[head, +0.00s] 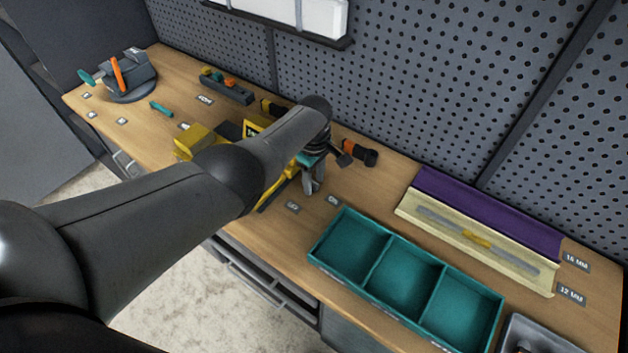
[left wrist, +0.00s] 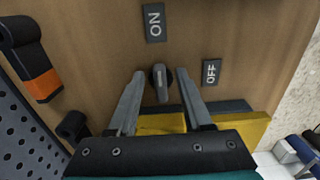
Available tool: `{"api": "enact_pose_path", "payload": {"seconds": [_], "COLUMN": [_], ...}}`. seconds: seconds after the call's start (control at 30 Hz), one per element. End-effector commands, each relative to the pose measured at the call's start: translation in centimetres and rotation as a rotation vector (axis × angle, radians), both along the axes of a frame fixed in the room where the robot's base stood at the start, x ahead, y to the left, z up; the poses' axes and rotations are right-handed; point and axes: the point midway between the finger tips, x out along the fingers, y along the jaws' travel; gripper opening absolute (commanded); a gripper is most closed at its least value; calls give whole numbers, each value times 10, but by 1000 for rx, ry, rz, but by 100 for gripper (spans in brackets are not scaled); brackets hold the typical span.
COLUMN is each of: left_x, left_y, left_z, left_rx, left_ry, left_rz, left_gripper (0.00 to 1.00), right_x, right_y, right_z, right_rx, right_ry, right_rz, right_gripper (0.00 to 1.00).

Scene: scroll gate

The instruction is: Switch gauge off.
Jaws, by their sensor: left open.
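A small dark knob with a light grey bar (left wrist: 160,82) stands on the wooden bench in the left wrist view. The bar lies roughly up and down in that view, but which end is its pointer I cannot tell. The ON label (left wrist: 155,22) is above it and the OFF label (left wrist: 212,72) to its right. My left gripper (left wrist: 160,74) is open, with one finger on each side of the knob and gaps visible. In the head view my left gripper (head: 314,181) is low over the bench, hiding the knob. Yellow parts (left wrist: 162,123) show beyond the fingers, partly hidden.
A teal three-part tray (head: 403,280) stands right of the gripper. Behind it is a cream and purple holder (head: 480,225). An orange-and-black tool (head: 359,152) lies near the pegboard (head: 440,85). A vise (head: 125,75) stands far left.

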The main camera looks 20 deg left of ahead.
Motion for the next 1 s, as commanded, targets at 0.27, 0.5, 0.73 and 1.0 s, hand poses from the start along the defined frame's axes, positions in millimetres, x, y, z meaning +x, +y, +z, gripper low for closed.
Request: {"api": "enact_pose_path", "payload": {"seconds": [0.27, 0.5, 0.73, 1.0], "left_x": [0, 0, 0, 0], "left_y": [0, 0, 0, 0], "left_z": [0, 0, 0, 0], "left_rx": [0, 0, 0, 1], "left_ry": [0, 1, 1, 2], "left_rz": [0, 0, 0, 0], "left_gripper": [40, 13, 0, 0], "right_x": [0, 1, 1, 1], "right_y": [0, 0, 0, 1], "right_z": [0, 0, 0, 0], "right_rx": [0, 0, 0, 1], "right_ry": [-1, -1, -1, -1], "right_rz": [0, 0, 0, -1], "right_gripper": [100, 100, 100, 100]}}
